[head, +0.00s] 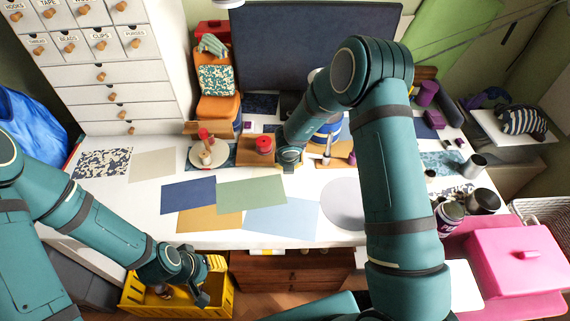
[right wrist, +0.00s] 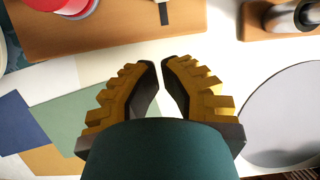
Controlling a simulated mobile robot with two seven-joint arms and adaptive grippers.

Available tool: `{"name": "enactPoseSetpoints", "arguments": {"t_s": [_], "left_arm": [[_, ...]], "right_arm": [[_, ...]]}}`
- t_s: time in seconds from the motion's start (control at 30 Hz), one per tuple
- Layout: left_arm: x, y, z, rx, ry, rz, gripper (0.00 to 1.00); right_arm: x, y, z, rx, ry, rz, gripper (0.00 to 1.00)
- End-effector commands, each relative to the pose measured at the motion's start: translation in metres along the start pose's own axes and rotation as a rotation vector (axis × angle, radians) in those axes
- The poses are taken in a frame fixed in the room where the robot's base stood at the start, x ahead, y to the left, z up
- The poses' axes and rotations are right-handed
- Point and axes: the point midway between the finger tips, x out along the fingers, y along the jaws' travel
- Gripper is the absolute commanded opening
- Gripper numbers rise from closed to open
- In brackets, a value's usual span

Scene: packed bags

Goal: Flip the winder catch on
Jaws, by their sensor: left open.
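The winder is probably the wooden board (head: 258,158) with a red round part (head: 264,144) on top, in the middle of the table. In the right wrist view the board (right wrist: 120,30) fills the top left, with a small pale and dark strip (right wrist: 163,12) on its right part; I cannot tell whether this strip is the catch. My right gripper (head: 289,160) is at the board's right end in the head view. Its yellow fingers (right wrist: 160,62) have close tips with a slim gap and nothing visible between them. My left gripper (head: 210,280) is open over the yellow crate.
The yellow crate (head: 133,300) stands before the table. A round stand (head: 208,158) with a red-topped part is left of the board; a wooden block with a metal post (head: 327,156) is right. Flat coloured sheets (head: 250,195) and a grey disc (head: 343,205) lie in front.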

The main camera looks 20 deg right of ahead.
Motion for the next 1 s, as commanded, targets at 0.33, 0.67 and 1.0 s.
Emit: {"name": "enactPoseSetpoints", "arguments": {"t_s": [0.33, 0.67, 1.0], "left_arm": [[-0.017, 0.007, -0.008, -0.002, 0.016, 0.0, 0.47], [-0.019, 0.008, -0.009, -0.004, 0.02, -0.001, 0.47], [-0.019, 0.008, -0.009, -0.004, 0.02, -0.001, 0.47]], "right_arm": [[-0.069, 0.001, 0.002, 0.0, -0.003, 0.001, 0.0], [-0.082, 0.001, 0.001, -0.001, -0.002, 0.0, 0.0], [-0.081, 0.001, 0.001, -0.001, -0.002, 0.0, 0.0]]}}
